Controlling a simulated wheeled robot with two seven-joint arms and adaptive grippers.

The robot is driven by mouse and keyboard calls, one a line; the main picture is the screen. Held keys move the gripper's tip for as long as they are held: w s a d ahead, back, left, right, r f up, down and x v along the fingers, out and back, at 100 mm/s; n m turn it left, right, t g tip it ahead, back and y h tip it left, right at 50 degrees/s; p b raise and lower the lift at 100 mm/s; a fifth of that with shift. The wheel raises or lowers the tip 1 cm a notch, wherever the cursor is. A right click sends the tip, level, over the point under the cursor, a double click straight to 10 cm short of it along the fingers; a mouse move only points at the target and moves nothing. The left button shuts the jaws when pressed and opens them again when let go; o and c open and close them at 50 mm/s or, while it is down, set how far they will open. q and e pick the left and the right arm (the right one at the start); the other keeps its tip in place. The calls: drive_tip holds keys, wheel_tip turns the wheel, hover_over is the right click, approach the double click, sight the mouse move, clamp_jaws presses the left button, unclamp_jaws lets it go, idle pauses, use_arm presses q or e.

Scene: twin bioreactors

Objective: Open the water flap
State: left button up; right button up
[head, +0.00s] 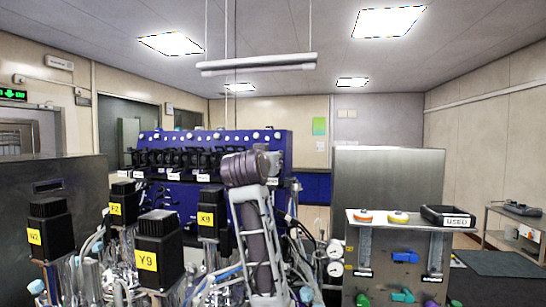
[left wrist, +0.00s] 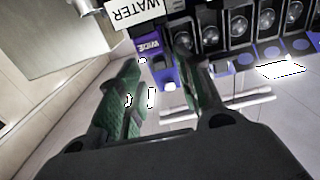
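A white label reading WATER (left wrist: 135,12) shows upside down at the top of the left wrist view. Just below it is a blue-purple part (left wrist: 153,44) with a smaller white label on it. I cannot make out for sure which part is the flap. My left gripper (left wrist: 157,60) is open, with its two green-padded fingers apart and pointing at the blue-purple part. The gap between them looks empty; contact cannot be told. In the head view my own arm reaches up in front of the blue pump rack (head: 215,142) and mostly hides the gripper. My right gripper is not in view.
Bioreactors with black motor blocks (head: 159,250) and tubing crowd the front left. A grey panel (head: 390,180) stands to the right, with a shelf (head: 385,222) and a black USED tray (head: 447,215). Several black round pump heads (left wrist: 238,25) sit beside the gripper.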

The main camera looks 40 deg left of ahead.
use_arm(q)
drive_tip(key=shift+p+x, duration=0.4)
drive_tip(key=shift+x, duration=1.4)
drive_tip(key=shift+c, duration=0.3)
drive_tip(key=c, duration=0.6)
